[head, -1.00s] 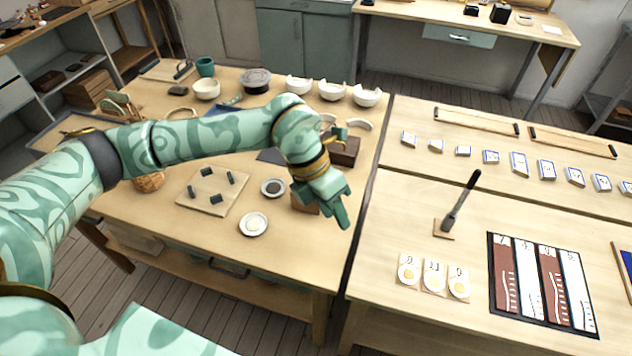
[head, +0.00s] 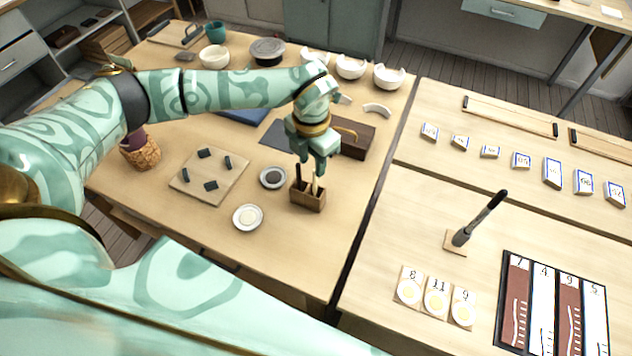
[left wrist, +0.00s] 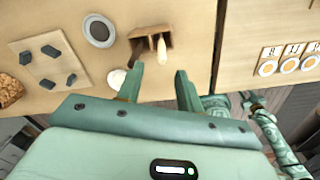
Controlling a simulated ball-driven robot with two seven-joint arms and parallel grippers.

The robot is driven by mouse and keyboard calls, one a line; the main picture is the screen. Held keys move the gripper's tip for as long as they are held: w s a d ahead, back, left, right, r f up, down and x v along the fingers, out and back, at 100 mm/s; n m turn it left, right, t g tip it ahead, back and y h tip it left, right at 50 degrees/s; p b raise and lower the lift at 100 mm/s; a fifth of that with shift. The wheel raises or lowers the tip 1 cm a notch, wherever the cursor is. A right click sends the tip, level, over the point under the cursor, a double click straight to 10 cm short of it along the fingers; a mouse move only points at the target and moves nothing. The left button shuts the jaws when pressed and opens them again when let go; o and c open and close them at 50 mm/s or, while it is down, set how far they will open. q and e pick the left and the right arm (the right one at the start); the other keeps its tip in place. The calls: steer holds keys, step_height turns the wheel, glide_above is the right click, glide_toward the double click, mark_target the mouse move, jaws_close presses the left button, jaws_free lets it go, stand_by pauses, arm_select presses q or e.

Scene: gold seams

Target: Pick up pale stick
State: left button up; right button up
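The pale stick (head: 315,187) stands upright in a small wooden holder (head: 308,200) on the left table, beside a dark stick (head: 298,174). In the left wrist view the pale stick (left wrist: 162,49) and the holder (left wrist: 150,33) lie ahead of my left gripper (left wrist: 158,82), whose two fingers are apart with nothing between them. In the head view my left gripper (head: 312,165) points down above the holder and partly hides the stick tops. My right gripper (left wrist: 251,99) seems to show small at the right of the left wrist view; its opening is unclear.
Two small dishes (head: 248,218) (head: 273,178) and a board with dark pieces (head: 210,176) lie left of the holder. A brown box (head: 354,139) stands behind it. White bowls (head: 351,67) stand at the back. Table is clear in front of the holder.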

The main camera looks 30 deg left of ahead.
mark_target(315, 191)
arm_select(q)
steer(key=f, duration=0.6)
steer(key=f+b, duration=0.1)
steer(key=f, duration=0.1)
steer(key=shift+w+d+f, duration=0.15)
steer(key=shift+w+f, duration=0.2)
steer(key=shift+f, duration=0.05)
jaws_close()
